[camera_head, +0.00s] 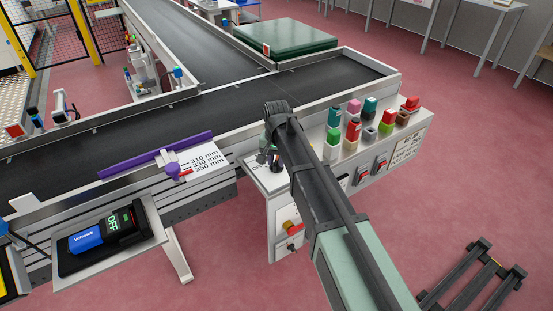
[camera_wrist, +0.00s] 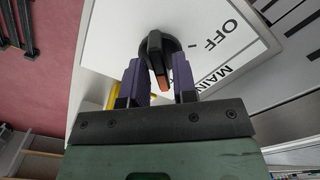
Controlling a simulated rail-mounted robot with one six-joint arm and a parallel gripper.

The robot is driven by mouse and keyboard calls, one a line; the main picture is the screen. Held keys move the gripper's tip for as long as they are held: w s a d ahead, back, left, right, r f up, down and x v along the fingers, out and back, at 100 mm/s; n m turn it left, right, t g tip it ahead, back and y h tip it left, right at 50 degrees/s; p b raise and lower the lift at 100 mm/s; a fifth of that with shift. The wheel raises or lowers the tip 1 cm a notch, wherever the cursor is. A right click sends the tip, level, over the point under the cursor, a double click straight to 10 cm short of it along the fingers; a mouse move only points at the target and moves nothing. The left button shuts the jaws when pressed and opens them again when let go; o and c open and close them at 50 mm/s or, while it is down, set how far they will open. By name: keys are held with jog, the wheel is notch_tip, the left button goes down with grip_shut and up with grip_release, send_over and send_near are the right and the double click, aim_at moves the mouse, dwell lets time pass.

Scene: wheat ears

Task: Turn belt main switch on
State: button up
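The belt main switch (camera_wrist: 158,48) is a black rotary knob with an orange-tipped pointer in the wrist view. It sits on a white panel (camera_wrist: 105,45) lettered "OFF" and "MAIN". The orange tip points down the picture, away from the OFF mark. My gripper (camera_wrist: 158,80) has two purple fingers, apart, one on each side of the knob's lower part. A gap shows on both sides, so it is open and not clamped. In the head view my arm covers most of the switch; my gripper (camera_head: 268,155) is over the panel's white top (camera_head: 264,182).
A conveyor belt (camera_head: 110,138) runs behind the panel. Several coloured blocks (camera_head: 352,130) stand on the ledge to the right, above red rocker switches (camera_head: 380,163). A red and yellow knob (camera_head: 291,227) is on the box front below. A device reading OFF (camera_head: 112,222) lies at left.

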aim_at(276, 161)
jog(key=shift+o, duration=0.8)
notch_tip(276, 161, up, 11)
jog(key=p, duration=1.1)
jog(key=shift+f, duration=0.1)
jog(key=s+d+r+n+p, duration=0.1)
jog(key=s+d+r+p, duration=0.4)
jog(key=s+d, duration=0.4)
jog(key=s+d+r+n+p, duration=0.1)
jog(key=s+d+r+p, duration=0.4)
jog(key=s+d, duration=0.5)
jog(key=shift+s+r+p, duration=0.3)
jog(key=shift+s+r, duration=0.1)
jog(key=shift+s, duration=1)
